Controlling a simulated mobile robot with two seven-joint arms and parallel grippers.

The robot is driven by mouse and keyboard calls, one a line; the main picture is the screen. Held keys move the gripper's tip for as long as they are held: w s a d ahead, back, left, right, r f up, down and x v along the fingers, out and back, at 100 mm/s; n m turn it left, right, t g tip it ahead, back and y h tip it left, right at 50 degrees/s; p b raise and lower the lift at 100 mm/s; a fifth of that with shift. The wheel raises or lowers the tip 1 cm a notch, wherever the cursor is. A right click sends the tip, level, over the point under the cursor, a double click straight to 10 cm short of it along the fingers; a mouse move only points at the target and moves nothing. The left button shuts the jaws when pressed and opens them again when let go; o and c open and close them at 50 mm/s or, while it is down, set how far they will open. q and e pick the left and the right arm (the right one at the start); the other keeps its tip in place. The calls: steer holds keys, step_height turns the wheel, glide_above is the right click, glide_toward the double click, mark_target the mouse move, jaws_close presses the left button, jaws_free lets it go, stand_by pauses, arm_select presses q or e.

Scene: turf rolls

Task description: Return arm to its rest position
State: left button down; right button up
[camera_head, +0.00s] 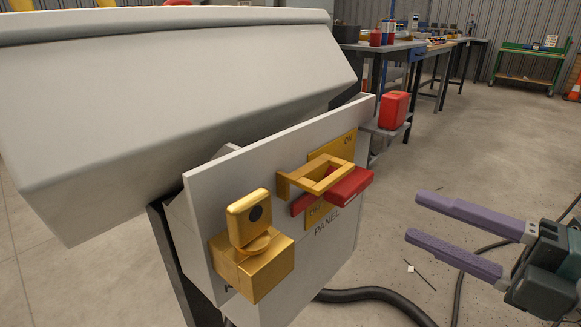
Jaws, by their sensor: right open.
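My right gripper (416,216) is at the right side of the head view. Its two purple fingers point left and are spread apart, with nothing between them. It is to the right of the grey panel (205,185) and clear of it. The panel carries a yellow plate (345,145) marked ON at its top, a red handle (348,187) and a yellow bracket (300,181) in front of it. A yellow block (262,272) with a rounded yellow piece (246,212) on top sits at the panel's lower left. My left gripper is not in view.
A large grey casing (170,100) fills the upper left. A black hose (375,294) lies on the floor below my right gripper. A red canister (393,110) stands behind the panel, near workbenches. A green cart (530,62) is far back. The floor at centre right is open.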

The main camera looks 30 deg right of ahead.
steer(key=shift+s+d, duration=0.15)
steer(key=shift+s, duration=0.15)
